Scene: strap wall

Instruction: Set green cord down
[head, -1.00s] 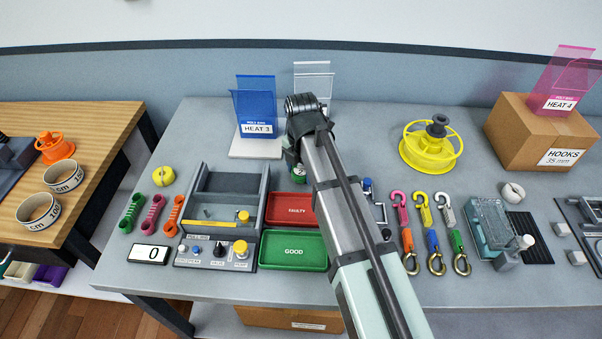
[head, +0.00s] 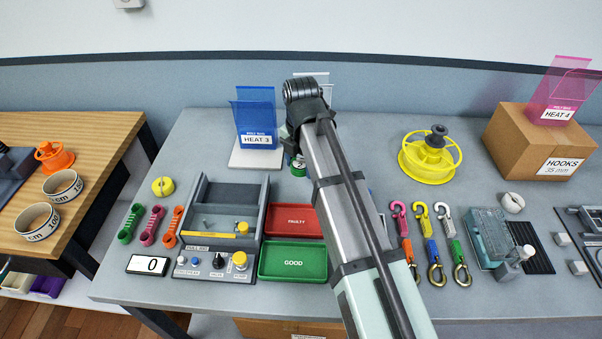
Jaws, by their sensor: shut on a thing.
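My arm reaches from the bottom right up to the back of the grey table (head: 390,150). Its own links hide my gripper and anything in its jaws. A small green round piece with a pale label marked 2 (head: 299,166) shows just left of the arm, below the stands. I cannot tell whether it is the green cord or whether my gripper touches it. A green link-shaped piece (head: 130,223) lies at the table's left, beside a magenta one (head: 152,225) and an orange one (head: 172,227).
A blue HEAT 3 stand (head: 257,120) is left of the arm's end. A pull rig (head: 222,220), a red FAULTY tray (head: 292,220) and a green GOOD tray (head: 292,261) stand in front. A yellow spool (head: 428,160) and several hooks (head: 420,225) are to the right.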

